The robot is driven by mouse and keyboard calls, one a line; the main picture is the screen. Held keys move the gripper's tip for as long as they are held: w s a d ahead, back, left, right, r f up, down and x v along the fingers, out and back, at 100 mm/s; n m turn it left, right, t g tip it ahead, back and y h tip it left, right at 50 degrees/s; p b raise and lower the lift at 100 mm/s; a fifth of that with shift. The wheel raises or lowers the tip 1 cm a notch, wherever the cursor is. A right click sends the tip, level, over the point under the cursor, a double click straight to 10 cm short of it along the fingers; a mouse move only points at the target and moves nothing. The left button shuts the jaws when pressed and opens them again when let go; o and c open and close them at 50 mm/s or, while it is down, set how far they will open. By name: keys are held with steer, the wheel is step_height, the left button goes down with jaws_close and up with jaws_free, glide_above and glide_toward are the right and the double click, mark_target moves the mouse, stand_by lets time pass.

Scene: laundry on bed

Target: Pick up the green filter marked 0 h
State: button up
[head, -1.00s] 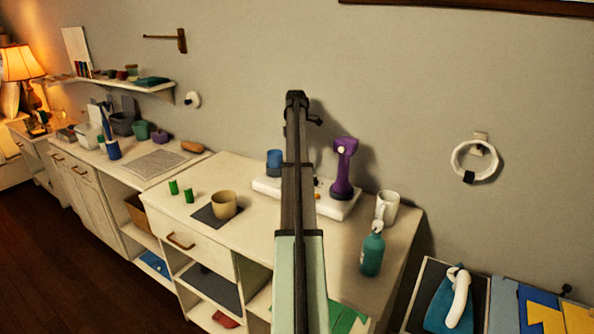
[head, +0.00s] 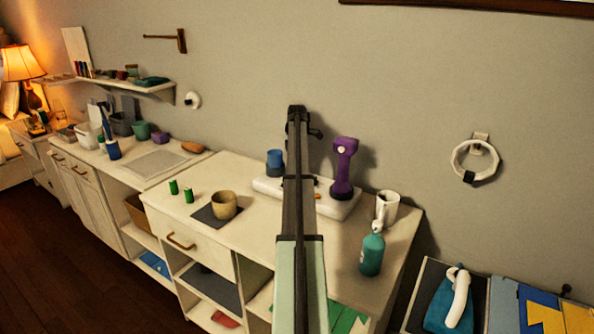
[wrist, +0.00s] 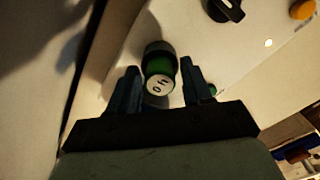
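The green filter (wrist: 160,67) shows in the wrist view with its white end, marked "0 h", facing the camera and its far part dark. My gripper (wrist: 159,72) has one dark finger on each side of the filter. The fingers look apart, with narrow gaps beside the filter, so it looks open; contact is not clear. In the head view my arm hides the gripper's fingers and this filter. Two other small green cylinders (head: 173,187) (head: 189,195) stand on the desk left of the tan cup.
A white base (head: 268,187) with a purple device (head: 343,168) and blue cup (head: 275,160) stands behind my arm. A tan cup (head: 224,205) sits on a dark mat. A teal bottle (head: 372,253) and white mug (head: 388,207) stand to the right. The wall is close behind.

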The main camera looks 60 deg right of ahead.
steer(key=c, duration=0.8)
